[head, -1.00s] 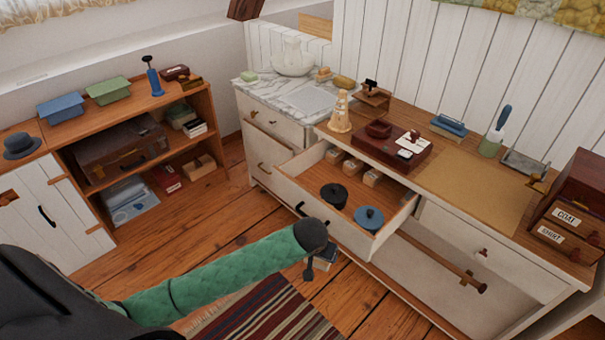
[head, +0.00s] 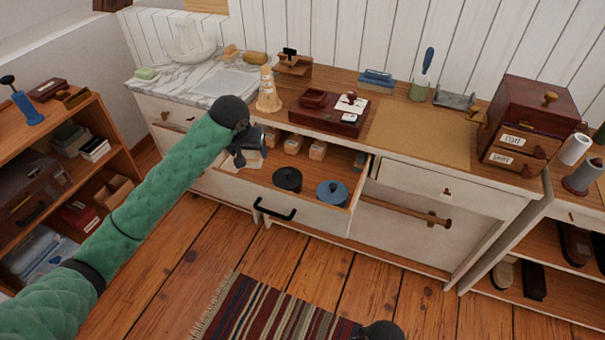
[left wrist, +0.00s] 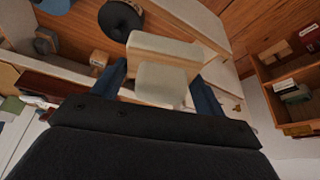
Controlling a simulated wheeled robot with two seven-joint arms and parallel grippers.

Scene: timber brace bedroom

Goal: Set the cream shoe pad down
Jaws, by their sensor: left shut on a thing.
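The cream shoe pad (left wrist: 165,52) is a pale block with a smaller block on its near side, held between the blue fingers of my left gripper (left wrist: 160,82) in the left wrist view. In the head view my left gripper (head: 246,148) is over the left end of the open drawer (head: 300,211), and the pad (head: 252,159) shows partly behind it. I cannot tell whether the pad touches anything. The drawer holds small wooden blocks (head: 318,150), a black round lidded item (head: 287,179) and a blue one (head: 332,193).
The dresser top (head: 425,130) carries a cone (head: 268,92), a dark red box (head: 330,112) and a small drawer cabinet (head: 520,125). A marble top (head: 165,78) is at the left. A shelf (head: 75,125) stands far left. A striped rug (head: 270,310) lies on the floor.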

